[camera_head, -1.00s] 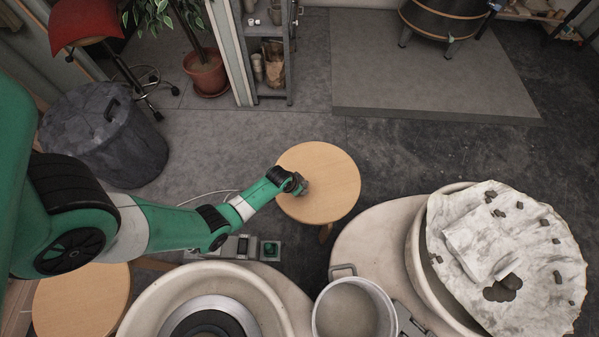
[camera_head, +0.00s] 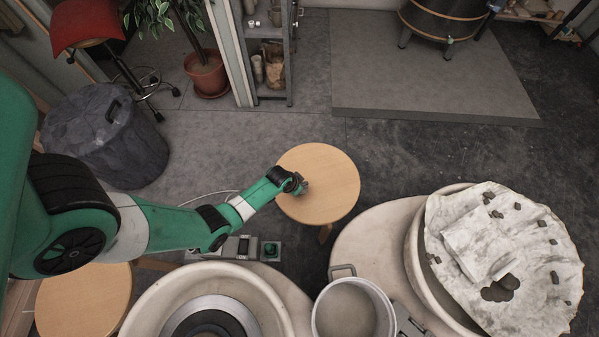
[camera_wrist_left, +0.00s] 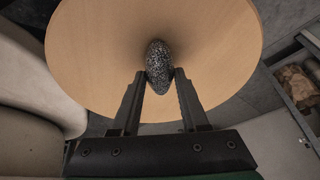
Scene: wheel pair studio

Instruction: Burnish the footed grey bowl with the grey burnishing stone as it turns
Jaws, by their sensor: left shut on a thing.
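My left gripper (camera_head: 302,186) is over the round wooden stool in the middle of the head view. In the left wrist view, my left gripper (camera_wrist_left: 160,82) is shut on a speckled dark grey burnishing stone (camera_wrist_left: 158,65), with a finger on each side. The stone is egg-shaped and stands out past the fingertips against the wooden top. I cannot tell whether it touches the wood. In the head view the stone is too small to make out clearly. The footed grey bowl is not in view in either picture. My right gripper is not in view.
The round stool (camera_head: 338,170) is otherwise bare. A left wheel (camera_head: 262,300) shows a bare wheel head (camera_head: 210,322). A white bucket (camera_head: 382,294) stands between the wheels. Stained cloth (camera_head: 545,285) covers the right wheel. A second stool (camera_head: 85,300) is at lower left.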

